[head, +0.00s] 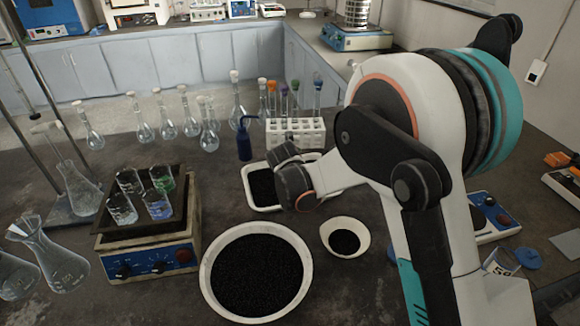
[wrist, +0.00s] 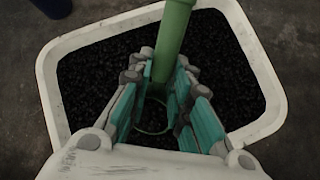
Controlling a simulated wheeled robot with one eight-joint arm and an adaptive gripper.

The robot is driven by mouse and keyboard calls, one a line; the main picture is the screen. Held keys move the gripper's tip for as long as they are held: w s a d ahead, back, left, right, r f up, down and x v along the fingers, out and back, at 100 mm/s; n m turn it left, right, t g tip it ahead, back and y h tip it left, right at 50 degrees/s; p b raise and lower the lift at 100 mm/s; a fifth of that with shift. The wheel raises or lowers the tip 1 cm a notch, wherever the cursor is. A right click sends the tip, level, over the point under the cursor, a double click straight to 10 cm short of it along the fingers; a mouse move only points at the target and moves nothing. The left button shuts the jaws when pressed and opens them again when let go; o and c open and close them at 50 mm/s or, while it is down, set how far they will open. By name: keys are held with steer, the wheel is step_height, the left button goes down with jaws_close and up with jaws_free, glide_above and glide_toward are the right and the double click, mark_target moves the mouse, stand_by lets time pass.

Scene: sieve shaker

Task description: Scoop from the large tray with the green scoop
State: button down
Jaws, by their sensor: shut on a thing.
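The large tray (head: 262,209) is white and rectangular and holds black granules. It stands behind the bowls in the head view, partly hidden by my wrist. In the wrist view the tray's white rim (wrist: 47,90) surrounds the granules (wrist: 95,75). The green scoop (wrist: 174,35) shows its handle running up out of the top of the wrist view. My gripper (wrist: 160,82) is above the tray with its teal-padded fingers shut on the scoop. A faint ring between the fingers looks like the scoop's rim, against the black granules. Whether it touches them I cannot tell. My arm hides the scoop in the head view.
A large round bowl (head: 207,282) and a small bowl (head: 362,229) of black granules stand in front. A hotplate (head: 150,262) with beakers is at left. A blue bottle (head: 244,146) and a white tube rack (head: 310,138) stand close behind the tray.

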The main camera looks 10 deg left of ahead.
steer(key=g, duration=0.1)
steer(key=w+f+g, duration=0.1)
steer(key=g, duration=0.1)
steer(key=w+g+p, duration=0.1)
steer(key=shift+d+f+g+y, duration=0.1)
steer(key=shift+f+g+y, duration=0.3)
steer(key=shift+w+d+r+t, duration=0.1)
steer(key=shift+w+r+t, duration=0.1)
steer(key=shift+r+t, duration=0.45)
steer(key=shift+w+d+r, duration=0.1)
steer(key=shift+w, duration=0.15)
steer(key=shift+w+r+m+g+p, duration=0.15)
steer(key=shift+w+g+p, duration=0.2)
steer(key=shift+g, duration=0.3)
steer(key=shift+w+r+m+g+p, duration=0.2)
steer(key=shift+g+p, duration=0.15)
steer(key=shift+g, duration=0.25)
steer(key=shift+w+g, duration=0.1)
steer(key=shift+g, duration=0.8)
